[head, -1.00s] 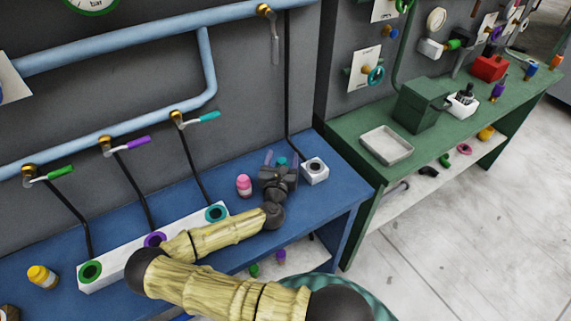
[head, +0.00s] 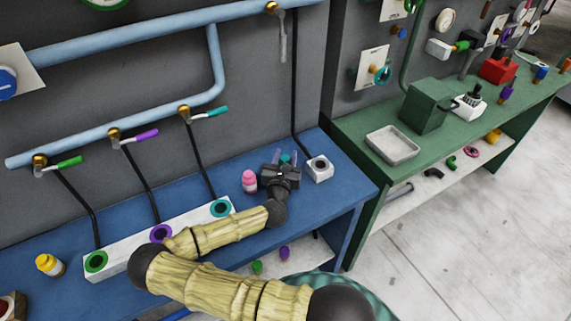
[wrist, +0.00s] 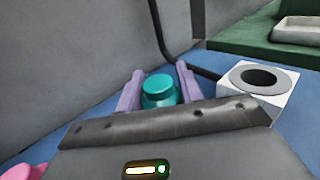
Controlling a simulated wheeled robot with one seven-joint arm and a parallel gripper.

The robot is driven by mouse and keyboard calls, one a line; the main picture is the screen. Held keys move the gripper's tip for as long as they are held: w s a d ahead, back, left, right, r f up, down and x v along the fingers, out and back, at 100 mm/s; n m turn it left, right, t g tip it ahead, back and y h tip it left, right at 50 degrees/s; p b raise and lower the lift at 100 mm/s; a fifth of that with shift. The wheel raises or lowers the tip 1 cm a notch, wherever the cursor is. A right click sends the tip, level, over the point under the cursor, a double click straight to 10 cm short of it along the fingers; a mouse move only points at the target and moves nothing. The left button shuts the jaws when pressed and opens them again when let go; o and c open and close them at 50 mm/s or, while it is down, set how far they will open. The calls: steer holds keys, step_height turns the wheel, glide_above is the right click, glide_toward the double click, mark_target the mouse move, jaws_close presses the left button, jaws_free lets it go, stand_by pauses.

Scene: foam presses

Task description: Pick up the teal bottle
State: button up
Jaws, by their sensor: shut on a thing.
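The teal bottle (wrist: 159,90) stands upright on the blue bench between the two purple fingers of my gripper (wrist: 158,86) in the wrist view. Its teal cap and upper body show; its lower part is hidden behind the gripper's dark body. In the head view the bottle (head: 285,158) is a small teal patch just beyond my gripper (head: 284,157), mostly hidden by it. My gripper is shut on the bottle, one finger on each side.
A white block with a dark round hole (head: 319,168) stands close to the right of my gripper. A pink bottle (head: 249,181) stands close to the left. A yellow bottle (head: 49,265) is at the far left. The grey wall (wrist: 60,70) rises behind.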

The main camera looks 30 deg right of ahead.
steer(key=shift+r, duration=0.1)
step_height(320, 180, up, 10)
steer(key=shift+f, duration=0.1)
